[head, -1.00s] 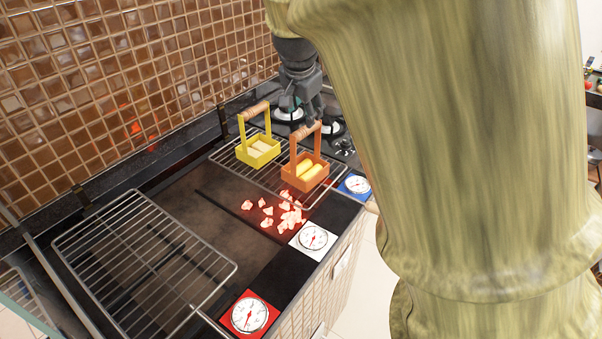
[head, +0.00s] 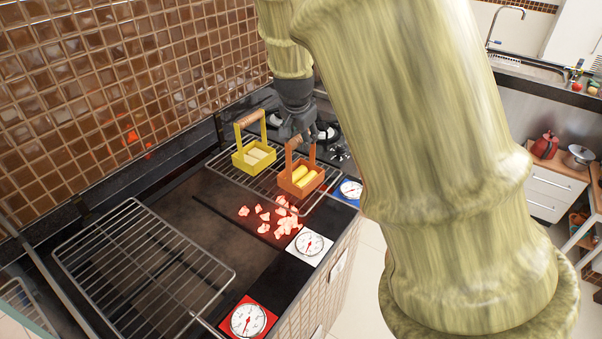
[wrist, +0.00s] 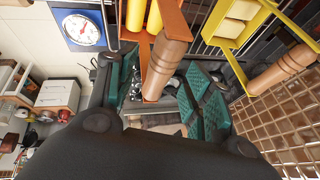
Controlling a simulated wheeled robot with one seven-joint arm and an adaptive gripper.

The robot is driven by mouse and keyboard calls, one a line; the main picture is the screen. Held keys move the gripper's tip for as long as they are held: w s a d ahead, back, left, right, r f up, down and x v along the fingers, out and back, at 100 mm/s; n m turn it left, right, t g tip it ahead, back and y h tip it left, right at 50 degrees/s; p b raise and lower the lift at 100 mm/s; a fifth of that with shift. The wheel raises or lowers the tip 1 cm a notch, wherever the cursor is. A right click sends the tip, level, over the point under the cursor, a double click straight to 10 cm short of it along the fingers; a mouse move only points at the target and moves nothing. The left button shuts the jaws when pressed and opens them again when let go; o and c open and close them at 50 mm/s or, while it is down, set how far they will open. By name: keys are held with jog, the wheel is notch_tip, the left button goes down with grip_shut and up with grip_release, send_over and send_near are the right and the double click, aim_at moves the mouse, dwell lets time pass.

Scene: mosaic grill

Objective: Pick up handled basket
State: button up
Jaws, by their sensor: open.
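An orange basket (head: 301,187) with a wooden-grip handle holds yellow pieces and stands on the far grill rack. A yellow basket (head: 252,166) with a similar handle and pale pieces stands to its left. My gripper (head: 297,132) is open at the top of the orange basket's handle, partly hiding it in the head view. In the wrist view, the orange basket's wooden grip (wrist: 168,66) lies between the spread teal pads of my gripper (wrist: 160,95). I cannot tell whether the pads touch it. The yellow basket (wrist: 232,30) is outside the fingers, to the right.
An empty wire rack (head: 145,265) lies at the near left of the grill. Glowing coals (head: 284,222) lie in front of the baskets. Gauges (head: 309,243) line the front edge. A tiled wall (head: 120,90) rises behind, and stove burners are beyond the baskets.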

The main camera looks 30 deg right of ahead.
jog(key=shift+p+x, duration=0.45)
jog(key=shift+x, duration=0.75)
jog(key=shift+w+d+f, duration=0.1)
jog(key=shift+d+f, duration=0.05)
jog(key=shift+f, duration=0.15)
jog(key=shift+f, duration=0.25)
grip_shut()
